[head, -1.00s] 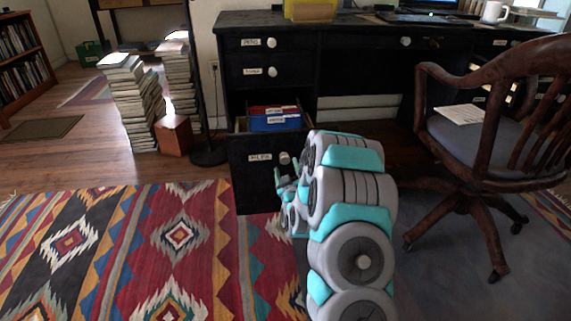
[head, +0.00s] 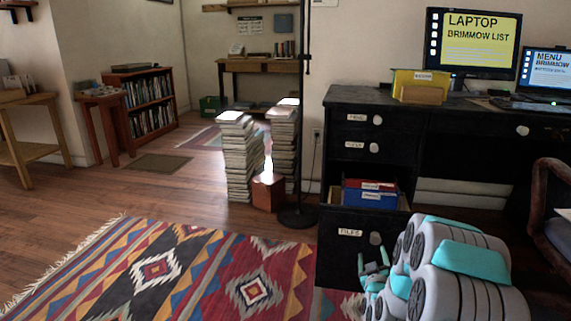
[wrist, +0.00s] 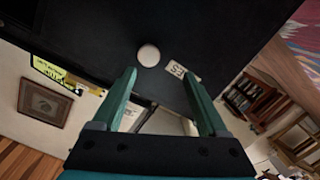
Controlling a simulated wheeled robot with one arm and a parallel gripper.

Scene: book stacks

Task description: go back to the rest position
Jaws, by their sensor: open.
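My gripper (head: 373,268) is low in front of the black desk (head: 345,98), beside the knob of the lowest drawer (head: 345,250), labelled FILES. That drawer is pulled out, with red and blue folders (head: 370,196) in it. In the wrist view my gripper (wrist: 158,76) is open, with its two green fingers apart and nothing held between them. A round pale knob (wrist: 148,55) and a label (wrist: 182,70) on a dark panel show beyond the fingertips. Whether a finger touches the drawer cannot be told.
Book stacks (head: 238,160), a small brown box (head: 268,192) and a dark lamp base (head: 298,217) stand left of the desk. A wooden chair (head: 553,200) is at the right edge. The patterned rug (head: 190,270) and the wood floor at left are clear.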

